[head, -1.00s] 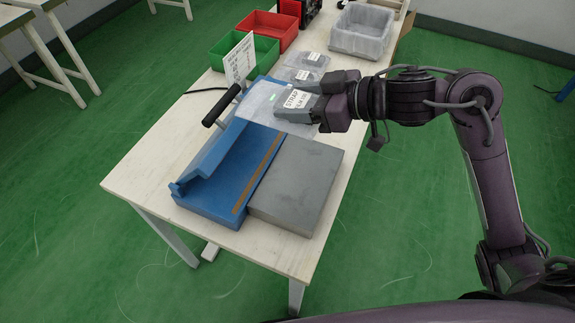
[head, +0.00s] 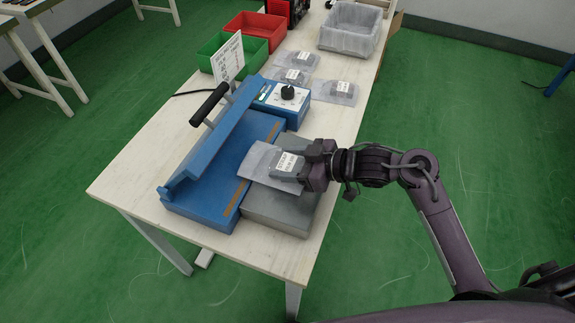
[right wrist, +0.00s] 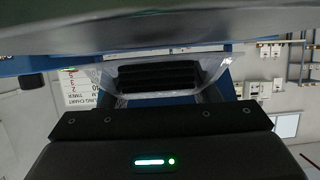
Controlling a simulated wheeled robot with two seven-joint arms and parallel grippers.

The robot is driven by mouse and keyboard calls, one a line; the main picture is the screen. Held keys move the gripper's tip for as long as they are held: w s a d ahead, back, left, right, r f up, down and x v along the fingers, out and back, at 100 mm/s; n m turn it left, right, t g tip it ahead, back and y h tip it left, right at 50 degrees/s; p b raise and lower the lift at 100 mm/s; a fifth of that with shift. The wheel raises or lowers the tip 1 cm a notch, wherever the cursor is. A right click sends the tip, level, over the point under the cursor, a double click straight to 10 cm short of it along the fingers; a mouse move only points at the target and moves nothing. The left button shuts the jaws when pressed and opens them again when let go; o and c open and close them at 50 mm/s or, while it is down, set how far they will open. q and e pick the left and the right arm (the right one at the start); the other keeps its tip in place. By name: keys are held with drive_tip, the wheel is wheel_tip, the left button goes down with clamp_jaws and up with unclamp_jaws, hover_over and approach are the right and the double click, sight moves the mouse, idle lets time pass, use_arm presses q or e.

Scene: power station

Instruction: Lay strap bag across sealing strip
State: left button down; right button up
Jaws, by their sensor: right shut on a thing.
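The blue sealer (head: 212,178) stands on the table with its bar raised. Its narrow brown sealing strip (head: 234,198) runs along the edge beside the grey plate (head: 283,216). My right gripper (head: 302,166) is shut on the clear strap bag (head: 260,160), which has a white label. It is over the grey plate, and the bag's free left end reaches over the middle of the strip, hiding that part. I cannot tell whether the bag touches the strip. The right wrist view shows the dark strap (right wrist: 158,75) inside the clear bag. My left gripper is not in view.
Several other labelled bags (head: 333,91) lie behind the sealer's control box (head: 284,100). A green bin (head: 218,50), a red bin (head: 256,32) and a grey bin (head: 350,30) stand farther back. A sign (head: 228,60) stands left of the control box.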

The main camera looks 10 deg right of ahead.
drive_tip(key=shift+f, duration=0.5)
drive_tip(key=shift+f, duration=0.1)
drive_tip(key=o, duration=1)
drive_tip(key=shift+f, duration=0.1)
drive_tip(key=shift+r, duration=0.25)
drive_tip(key=v, duration=1.2)
